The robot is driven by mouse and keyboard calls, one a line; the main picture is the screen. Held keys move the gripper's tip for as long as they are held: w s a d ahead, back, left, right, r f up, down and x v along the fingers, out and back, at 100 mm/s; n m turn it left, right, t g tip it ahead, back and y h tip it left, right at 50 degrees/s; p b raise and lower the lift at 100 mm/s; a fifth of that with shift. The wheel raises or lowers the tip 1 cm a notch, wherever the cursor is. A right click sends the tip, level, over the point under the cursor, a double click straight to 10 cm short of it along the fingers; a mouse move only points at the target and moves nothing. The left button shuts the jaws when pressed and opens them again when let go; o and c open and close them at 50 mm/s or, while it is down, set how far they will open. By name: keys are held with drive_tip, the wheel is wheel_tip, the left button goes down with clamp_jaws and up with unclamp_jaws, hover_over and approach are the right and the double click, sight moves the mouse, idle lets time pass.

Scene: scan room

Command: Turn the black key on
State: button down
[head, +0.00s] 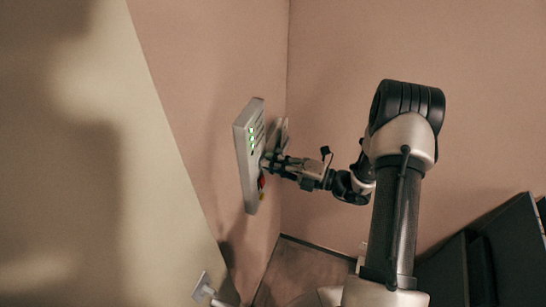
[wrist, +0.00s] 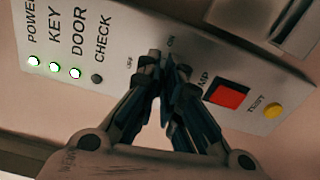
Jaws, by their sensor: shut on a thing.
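A pale grey control panel (head: 242,165) is fixed to the pink wall, and its face fills much of the wrist view (wrist: 130,35). My gripper (head: 267,162) reaches it from the right. In the wrist view my gripper (wrist: 166,70) is shut on the black key, between the small OFF and ON labels. The fingertips hide most of the key, so I cannot tell which way it points. The POWER light (wrist: 33,60), KEY light (wrist: 54,68) and DOOR light (wrist: 75,73) are lit. The CHECK light (wrist: 97,79) is dark.
Right of the fingers on the panel are a red square button (wrist: 227,96) and a yellow round TEST button (wrist: 272,111). A grey fixture (wrist: 265,18) is on the wall beyond. Dark furniture (head: 490,255) stands at lower right in the head view.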

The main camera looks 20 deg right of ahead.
drive_tip(key=shift+m+p, duration=0.35)
drive_tip(key=shift+m, duration=0.15)
drive_tip(key=shift+f, duration=0.1)
drive_tip(key=c, duration=1.8)
unclamp_jaws()
drive_tip(key=shift+o, duration=0.2)
drive_tip(key=v, duration=1.2)
